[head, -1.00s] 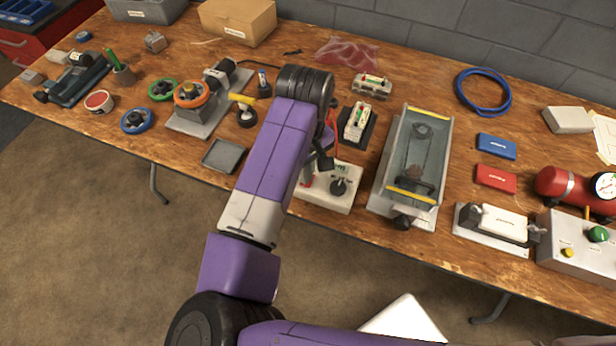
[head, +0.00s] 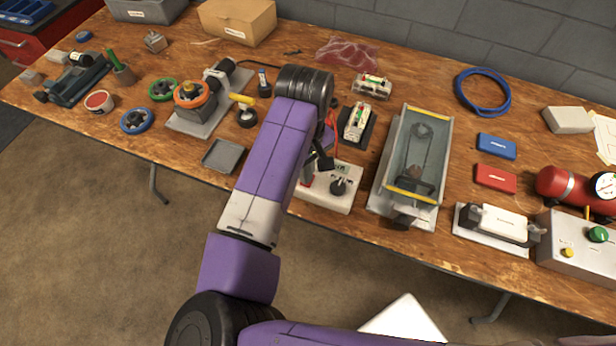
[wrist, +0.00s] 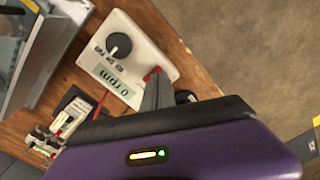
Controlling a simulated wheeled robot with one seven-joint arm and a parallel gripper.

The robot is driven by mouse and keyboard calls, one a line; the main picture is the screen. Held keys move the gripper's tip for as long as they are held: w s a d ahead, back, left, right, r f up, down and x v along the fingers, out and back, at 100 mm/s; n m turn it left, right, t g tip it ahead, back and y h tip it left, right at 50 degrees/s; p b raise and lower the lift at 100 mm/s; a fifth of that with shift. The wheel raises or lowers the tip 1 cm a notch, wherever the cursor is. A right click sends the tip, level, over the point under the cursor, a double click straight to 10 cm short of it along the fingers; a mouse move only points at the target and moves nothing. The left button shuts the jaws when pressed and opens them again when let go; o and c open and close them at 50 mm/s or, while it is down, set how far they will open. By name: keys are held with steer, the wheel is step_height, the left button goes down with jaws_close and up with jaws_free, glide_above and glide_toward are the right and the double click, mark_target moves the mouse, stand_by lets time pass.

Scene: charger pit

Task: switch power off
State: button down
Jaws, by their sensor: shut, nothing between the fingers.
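The white control box (head: 325,200) stands at the front edge of the bench, partly hidden by my arm in the head view. In the wrist view the box (wrist: 143,48) shows a black knob (wrist: 118,45) and a display reading 0 rpm (wrist: 114,80). A red part (wrist: 152,73), seemingly the power switch, sits at the box's edge, right at my fingertips. My gripper (wrist: 155,88) is shut and empty, its grey fingers reaching to that red part. I cannot tell whether they touch it. In the head view my arm hides most of the gripper.
A belt machine with a clear cover and yellow bars (head: 412,200) stands right of the box. A grey tray (head: 223,156) lies left of my arm.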

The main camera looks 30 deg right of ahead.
steer(key=shift+f+b, duration=0.45)
steer(key=shift+f, duration=0.5)
stand_by(0.6)
steer(key=shift+r, duration=0.1)
step_height(320, 180, up, 7)
steer(key=p, duration=0.7)
stand_by(0.7)
